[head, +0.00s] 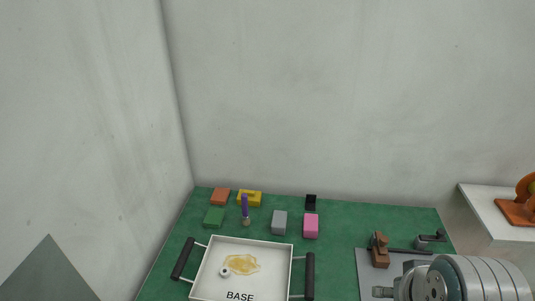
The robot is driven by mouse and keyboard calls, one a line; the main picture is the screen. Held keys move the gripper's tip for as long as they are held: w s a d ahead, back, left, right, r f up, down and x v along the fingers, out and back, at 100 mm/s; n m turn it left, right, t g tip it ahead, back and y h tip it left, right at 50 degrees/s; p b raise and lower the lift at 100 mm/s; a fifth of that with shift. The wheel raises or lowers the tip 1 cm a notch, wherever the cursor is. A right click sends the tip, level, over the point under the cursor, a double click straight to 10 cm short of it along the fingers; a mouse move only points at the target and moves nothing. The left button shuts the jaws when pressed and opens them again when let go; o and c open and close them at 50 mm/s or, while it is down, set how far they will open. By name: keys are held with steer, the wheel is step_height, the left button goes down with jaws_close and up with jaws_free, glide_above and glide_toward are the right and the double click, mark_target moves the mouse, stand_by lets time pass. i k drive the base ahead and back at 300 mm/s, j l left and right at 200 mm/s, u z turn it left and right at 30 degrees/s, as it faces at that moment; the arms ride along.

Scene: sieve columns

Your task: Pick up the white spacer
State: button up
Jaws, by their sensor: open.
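A small white ring-shaped piece with a dark centre, which looks like the white spacer (225,272), lies in the white tray marked BASE (270,242). It sits left of the tray's middle, at the lower left edge of a yellowish patch (243,264) on the tray floor. A thick grey rounded part of my arm shows at the bottom right, well to the right of the tray. The fingertips of my gripper do not show in this view. Nothing touches the spacer except the tray and perhaps the patch.
The tray has black handles (183,258) at both sides. Behind it on the green table (340,250) stand several coloured blocks, a purple-handled tool (245,209) and a black piece (311,202). A brown fixture (380,251) stands to the right. Walls close the left and back.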

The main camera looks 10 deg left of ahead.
mark_target(223, 275)
steer(key=u, duration=1.35)
steer(key=i+u, duration=0.4)
